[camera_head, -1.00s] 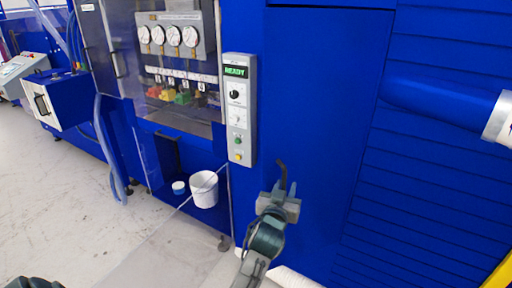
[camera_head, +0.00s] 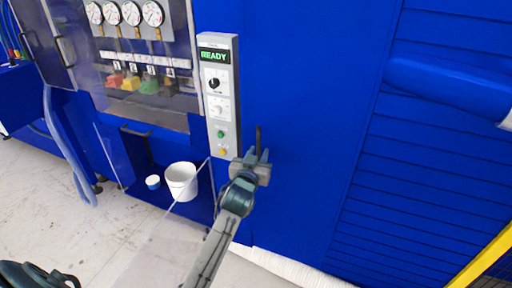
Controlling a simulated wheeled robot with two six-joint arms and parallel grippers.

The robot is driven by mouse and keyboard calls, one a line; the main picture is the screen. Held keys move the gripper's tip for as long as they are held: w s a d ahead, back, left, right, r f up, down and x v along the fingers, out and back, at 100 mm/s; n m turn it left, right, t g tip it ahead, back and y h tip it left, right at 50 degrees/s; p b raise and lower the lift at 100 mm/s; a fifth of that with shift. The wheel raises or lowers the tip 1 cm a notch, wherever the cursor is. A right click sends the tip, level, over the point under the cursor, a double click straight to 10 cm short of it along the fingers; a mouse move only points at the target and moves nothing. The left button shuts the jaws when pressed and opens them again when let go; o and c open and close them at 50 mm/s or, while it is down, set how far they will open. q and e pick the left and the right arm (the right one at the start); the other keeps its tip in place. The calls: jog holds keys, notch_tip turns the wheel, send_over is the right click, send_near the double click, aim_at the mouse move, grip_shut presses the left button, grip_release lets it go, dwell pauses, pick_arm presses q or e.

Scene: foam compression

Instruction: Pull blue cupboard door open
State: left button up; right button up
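The blue cupboard door (camera_head: 320,100) is a tall flat panel in the middle of the view. It looks flush with the blue front around it. A thin dark upright handle (camera_head: 258,134) stands near its left edge.
A grey control box (camera_head: 219,95) reading READY is close to the left of the gripper. A white bucket (camera_head: 181,181) and a small tub (camera_head: 153,182) sit in an open bay. A blue pipe (camera_head: 445,82) juts out at right. A yellow frame (camera_head: 485,262) is at lower right.

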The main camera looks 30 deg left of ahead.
pick_arm(q)
jog(key=shift+w+a, duration=0.15)
jog(key=shift+r+h, duration=0.1)
jog(key=shift+h, duration=0.2)
pick_arm(e)
jog(key=shift+s+d, duration=0.1)
jog(key=shift+d, duration=0.55)
pick_arm(q)
jog(key=shift+s+d, duration=0.35)
jog(key=shift+s, duration=0.45)
jog(key=shift+s+d+p, duration=0.25)
jog(key=shift+s+p, duration=0.25)
jog(key=shift+s, duration=0.65)
jog(key=s+d+p, duration=0.1)
jog(key=s+d, duration=0.1)
jog(key=s, duration=0.6)
pick_arm(e)
jog(key=shift+a+r, duration=0.25)
jog(key=shift+r, duration=0.3)
jog(key=shift+a+r, duration=0.2)
jog(key=shift+r, duration=0.35)
jog(key=shift+r, duration=0.1)
